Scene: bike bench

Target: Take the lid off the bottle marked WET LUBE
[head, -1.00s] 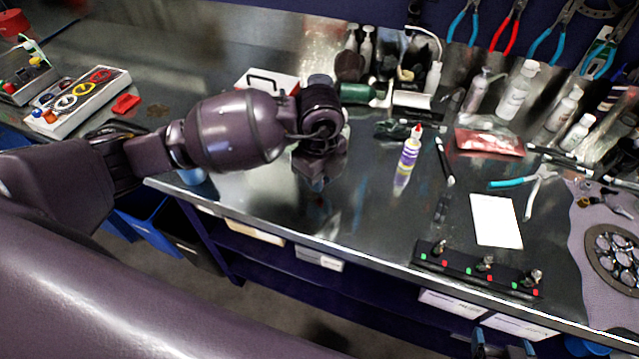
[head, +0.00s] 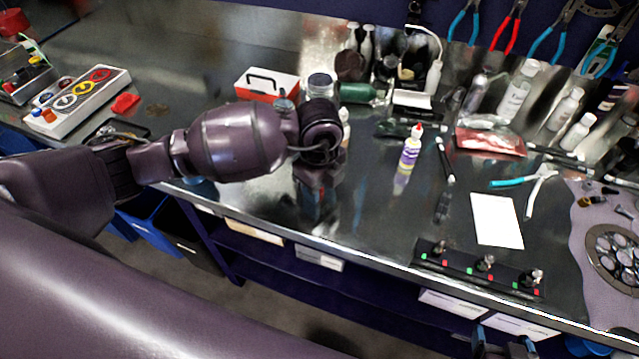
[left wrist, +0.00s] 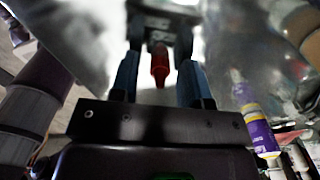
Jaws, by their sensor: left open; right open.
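A slim bottle (head: 411,150) with a purple and yellow label and a red pointed tip stands upright on the bench, right of my left wrist. A purple-labelled bottle also shows at the right of the left wrist view (left wrist: 258,128). I cannot read WET LUBE on anything. My left gripper (left wrist: 158,80) is open, and a red pointed piece (left wrist: 160,62) shows between its fingers; whether they touch it, I cannot tell. In the head view my wrist hides most of that gripper. Part of a pale bottle (head: 344,118) shows behind the wrist. My right gripper (head: 504,347) is open at the bottom edge.
Bare bench lies before the purple bottle.

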